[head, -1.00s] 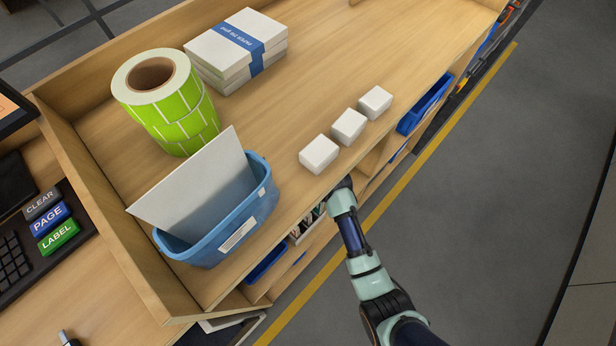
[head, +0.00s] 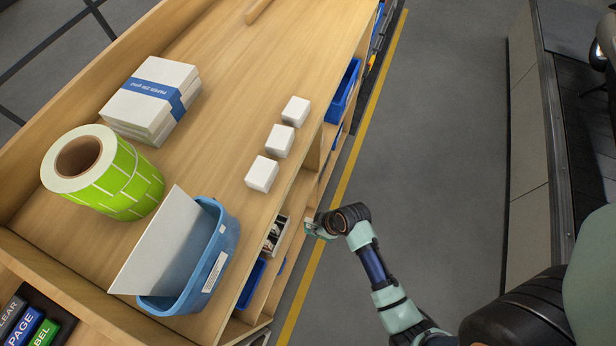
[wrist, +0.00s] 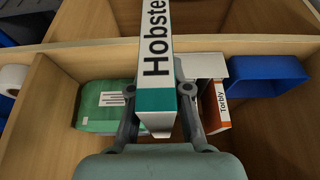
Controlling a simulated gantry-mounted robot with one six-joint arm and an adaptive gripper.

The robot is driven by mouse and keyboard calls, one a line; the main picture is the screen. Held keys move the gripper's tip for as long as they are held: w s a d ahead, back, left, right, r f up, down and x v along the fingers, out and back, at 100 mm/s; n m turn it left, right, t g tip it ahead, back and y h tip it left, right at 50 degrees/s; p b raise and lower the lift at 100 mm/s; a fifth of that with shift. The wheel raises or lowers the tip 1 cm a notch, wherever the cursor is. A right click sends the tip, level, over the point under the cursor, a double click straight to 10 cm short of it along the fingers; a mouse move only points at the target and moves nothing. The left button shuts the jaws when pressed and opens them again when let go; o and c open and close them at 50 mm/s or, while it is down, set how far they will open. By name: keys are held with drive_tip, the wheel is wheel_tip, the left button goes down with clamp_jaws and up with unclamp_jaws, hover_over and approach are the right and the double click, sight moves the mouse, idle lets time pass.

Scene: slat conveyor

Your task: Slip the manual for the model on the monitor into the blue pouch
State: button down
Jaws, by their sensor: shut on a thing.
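My gripper (wrist: 158,100) is shut on a white and teal manual (wrist: 155,50), whose spine reads "Hobste" before the rest is cut off. The manual stands up between the fingers in the wrist view. In the head view my gripper (head: 318,228) is by the open front of the shelving, and what it holds is hard to make out there. An orange and white item marked "Torbly" (wrist: 217,104) lies in the compartment just right of my gripper. The monitor is out of view now. I cannot tell any blue pouch for certain.
A green packet (wrist: 95,105) lies in the compartment to the left, and a blue bin (wrist: 265,76) is at the right. On the bench top are a blue tub (head: 215,262) with a white board, a green label roll (head: 125,185), paper packs (head: 150,100) and white boxes (head: 262,174). The aisle floor is clear.

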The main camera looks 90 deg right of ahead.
drive_tip(key=shift+r+p, duration=3.65)
drive_tip(key=shift+p, duration=0.4)
drive_tip(key=shift+f, duration=0.15)
